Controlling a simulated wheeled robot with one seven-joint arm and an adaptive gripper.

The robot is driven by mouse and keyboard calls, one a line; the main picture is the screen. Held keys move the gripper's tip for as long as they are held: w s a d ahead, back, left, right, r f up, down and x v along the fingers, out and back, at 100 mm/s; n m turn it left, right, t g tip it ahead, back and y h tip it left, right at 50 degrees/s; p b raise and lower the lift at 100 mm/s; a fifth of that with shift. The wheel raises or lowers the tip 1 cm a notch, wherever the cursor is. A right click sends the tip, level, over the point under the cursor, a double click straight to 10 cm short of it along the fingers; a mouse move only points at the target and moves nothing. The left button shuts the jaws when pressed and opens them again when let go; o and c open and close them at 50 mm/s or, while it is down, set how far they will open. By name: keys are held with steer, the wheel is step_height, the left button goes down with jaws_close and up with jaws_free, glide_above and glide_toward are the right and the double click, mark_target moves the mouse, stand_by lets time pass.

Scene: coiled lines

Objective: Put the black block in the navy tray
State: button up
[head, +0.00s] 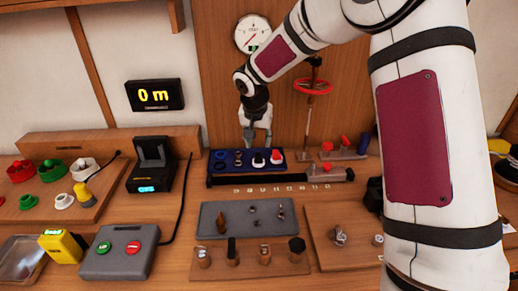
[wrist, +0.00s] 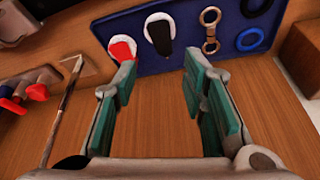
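The navy tray (head: 212,168) lies at the back middle of the bench. I cannot tell for sure which thing is the black block; a dark upright piece (head: 232,248) stands on the front wooden rack. My gripper (head: 257,140) is at the tray's far side in the head view. In the wrist view its teal-padded fingers (wrist: 170,90) are apart, with only wood between them.
A grey tray (head: 209,220) with small parts lies in front of the navy tray. The wooden rack (head: 248,267) holds several pieces. A red valve wheel (head: 313,86) stands at the right. A grey button box (head: 120,260) is at the front left.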

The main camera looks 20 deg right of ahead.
steer(key=s+d+r+n+h, duration=0.1)
steer(key=s+r+n, duration=0.1)
steer(key=s+r, duration=0.75)
steer(key=s+d+r+n, duration=0.15)
steer(key=s+r, duration=0.45)
steer(key=s, duration=0.7)
steer(key=s+f+n+y, duration=0.1)
steer(key=s+n+y, duration=0.1)
steer(key=s, duration=1.6)
steer(key=shift+s+a+y, duration=0.15)
steer(key=shift+a+y, duration=0.15)
steer(key=shift+a, duration=0.1)
steer(key=shift+r, duration=0.2)
